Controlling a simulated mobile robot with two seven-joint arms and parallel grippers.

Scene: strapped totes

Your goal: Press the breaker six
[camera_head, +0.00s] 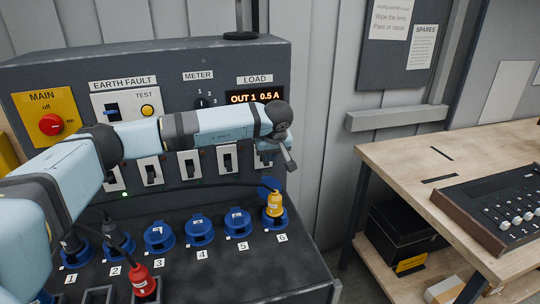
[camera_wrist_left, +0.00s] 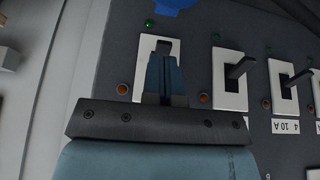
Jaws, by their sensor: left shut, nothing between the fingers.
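Breaker six (camera_head: 264,162) is the rightmost white breaker in the row on the dark panel. In the head view my left gripper (camera_head: 268,149) is in front of its upper part and hides much of it. In the left wrist view, which sees the panel upside down, the shut fingers of my left gripper (camera_wrist_left: 164,58) overlap the white plate of breaker six (camera_wrist_left: 144,50). A dark lever end shows just beyond the fingertips; I cannot tell whether they touch it. My right gripper is not in view.
Breaker five (camera_wrist_left: 231,78) and breaker four (camera_wrist_left: 285,88) stand beside it with levers sticking out. Below are blue sockets (camera_head: 199,232), a yellow plug (camera_head: 274,204) and a red plug (camera_head: 143,281). A wooden bench (camera_head: 410,160) stands at the right.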

